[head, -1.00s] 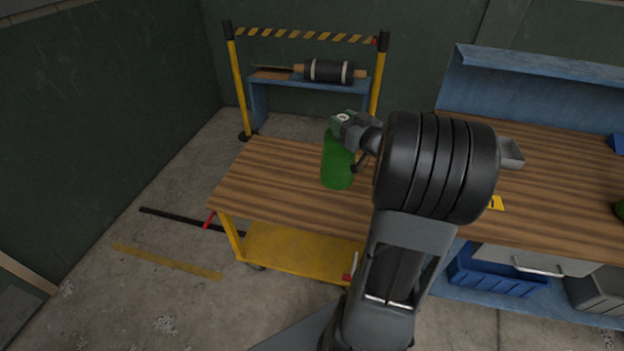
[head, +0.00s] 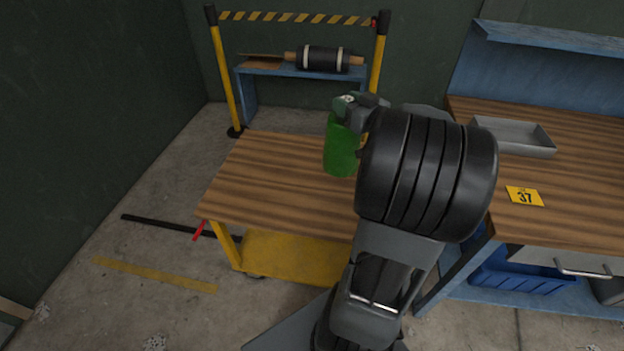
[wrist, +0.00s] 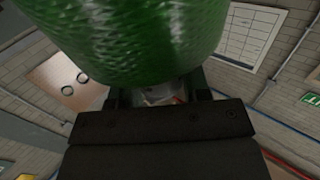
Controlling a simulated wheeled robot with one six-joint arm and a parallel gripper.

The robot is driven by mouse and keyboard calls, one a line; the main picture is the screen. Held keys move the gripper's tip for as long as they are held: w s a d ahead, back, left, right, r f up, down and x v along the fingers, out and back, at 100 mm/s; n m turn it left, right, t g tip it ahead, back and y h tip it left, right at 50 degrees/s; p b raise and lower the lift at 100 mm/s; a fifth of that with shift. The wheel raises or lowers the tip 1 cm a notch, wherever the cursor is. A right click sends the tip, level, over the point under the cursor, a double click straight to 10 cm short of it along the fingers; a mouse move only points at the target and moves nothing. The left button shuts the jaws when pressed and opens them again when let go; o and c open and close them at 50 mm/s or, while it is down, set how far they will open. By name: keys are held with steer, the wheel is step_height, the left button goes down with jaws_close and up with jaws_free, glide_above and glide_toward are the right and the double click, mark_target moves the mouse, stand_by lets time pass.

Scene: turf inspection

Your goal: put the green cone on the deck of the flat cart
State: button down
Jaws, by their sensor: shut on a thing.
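The green cone (head: 341,148) is held at its top by my gripper (head: 350,106), which is shut on it. In the head view it looks like a green, nearly cylindrical body over the right part of the wooden deck (head: 265,180) of the yellow flat cart (head: 290,258). I cannot tell whether its base touches the deck. My arm hides the deck's right end. In the wrist view the cone (wrist: 135,40) fills the upper middle as a rough green surface, close against my gripper (wrist: 160,95).
A workbench (head: 580,200) stands right of the cart, with a grey tray (head: 512,136) and a yellow card marked 37 (head: 525,196). Behind the cart are a striped barrier (head: 295,18) and a blue stand (head: 300,72) bearing a black roller (head: 323,59). The deck's left part is clear.

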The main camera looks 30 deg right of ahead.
steer(key=shift+w+f+b, duration=0.25)
steer(key=shift+f+b, duration=0.2)
steer(key=shift+f, duration=0.15)
steer(key=shift+w+f+b, duration=0.25)
steer(key=shift+f+b, duration=0.15)
steer(key=shift+f, duration=0.2)
steer(key=w+a+f+b, duration=0.4)
steer(key=w+f, duration=0.9)
steer(key=shift+b, duration=0.4)
steer(key=c, duration=1.1)
jaws_free()
steer(key=shift+f, duration=0.25)
steer(key=o, duration=0.5)
steer(key=shift+r, duration=0.15)
